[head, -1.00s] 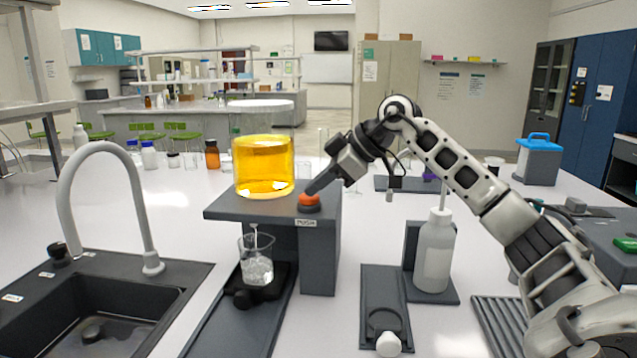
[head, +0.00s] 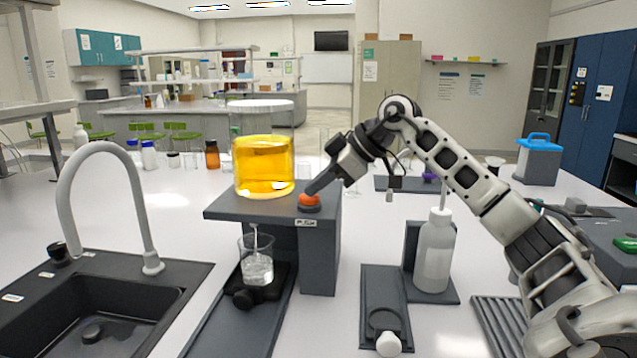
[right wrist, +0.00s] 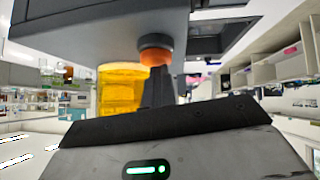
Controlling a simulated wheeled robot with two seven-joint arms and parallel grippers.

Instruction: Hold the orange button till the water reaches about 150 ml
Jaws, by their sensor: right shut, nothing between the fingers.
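The orange button (head: 309,199) sits on the top of a dark grey stand (head: 318,262). My right gripper (head: 311,191) is shut, its fingertips at the button's top; the button also shows in the right wrist view (right wrist: 155,56) against the finger ends. A yellow-filled tank (head: 263,166) stands on the stand, left of the button. Below its spout, a glass beaker (head: 257,262) stands on a dark support. A stream runs from the spout into the beaker, which holds clear liquid in its lower part. Its graduations are too small to read. My left gripper is not in view.
A sink with a curved grey tap (head: 104,150) is at the left. A white wash bottle (head: 434,252) stands in a dark holder right of the stand, under my right arm. Small bottles (head: 212,154) stand behind. A blue-lidded container (head: 538,160) is at the far right.

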